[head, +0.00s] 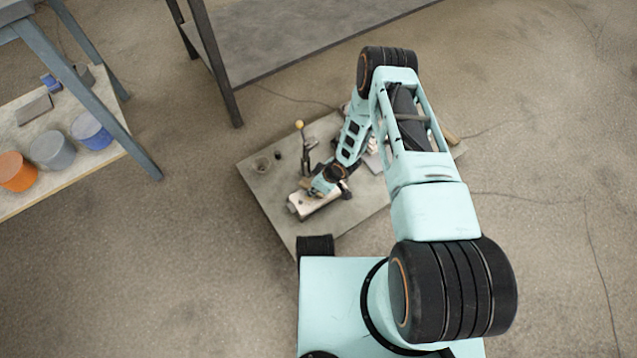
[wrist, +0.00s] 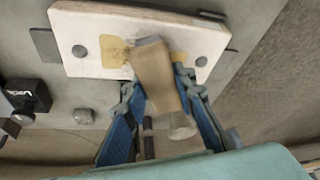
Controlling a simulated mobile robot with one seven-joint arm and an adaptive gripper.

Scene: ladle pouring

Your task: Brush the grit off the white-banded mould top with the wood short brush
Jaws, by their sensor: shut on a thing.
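The mould top (wrist: 80,30) is a pale slab lying flat under my gripper; in the head view it shows as a whitish block (head: 318,204) on the low table. Tan patches (wrist: 113,52) that look like grit lie on its middle, on both sides of the brush. My gripper (wrist: 157,88) is shut on the wood short brush (wrist: 158,82), with a blue finger on each side. The brush is tilted, and its far end is over the slab's middle; whether it touches is unclear. In the head view my gripper (head: 322,186) is over the block and hides part of it.
A black block (wrist: 28,95) is left of the slab in the wrist view. A shelf at far left holds orange (head: 17,172), grey and blue tubs.

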